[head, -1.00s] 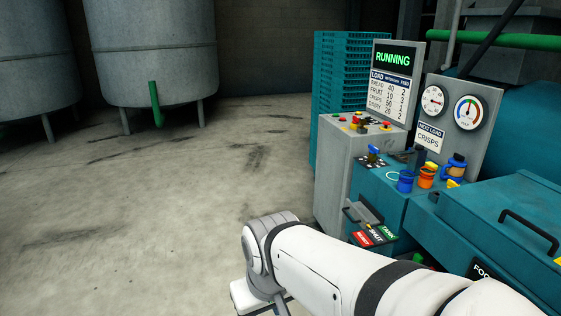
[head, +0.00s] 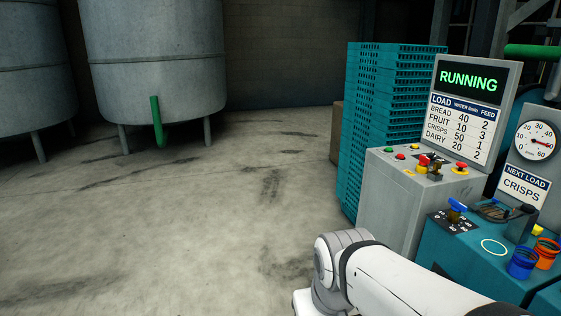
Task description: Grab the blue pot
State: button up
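The blue pot (head: 522,263) is a small open-topped cup. It stands on the teal machine top at the lower right of the head view, touching or close beside an orange pot (head: 545,252). A pale ring marking (head: 494,247) lies on the surface just left of it. My white arm reaches in from the bottom right, left of and nearer than the pot. My gripper is below the picture's edge and cannot be seen.
A grey control box (head: 400,205) with buttons and a RUNNING display (head: 468,80) stands behind the pots. A blue-handled valve (head: 457,207) is left of the blue pot. Stacked teal crates (head: 375,130) stand behind. The floor (head: 180,220) at left is open.

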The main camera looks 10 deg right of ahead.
aim_at(524, 258)
jog(key=z, duration=0.6)
jog(key=i, duration=1.15)
jog(key=z, duration=1.35)
jog(key=i, duration=0.7)
jog(key=z, duration=0.25)
jog(key=k, duration=0.85)
jog(key=z, duration=0.15)
jog(key=i, duration=0.85)
jog(key=u, duration=0.05)
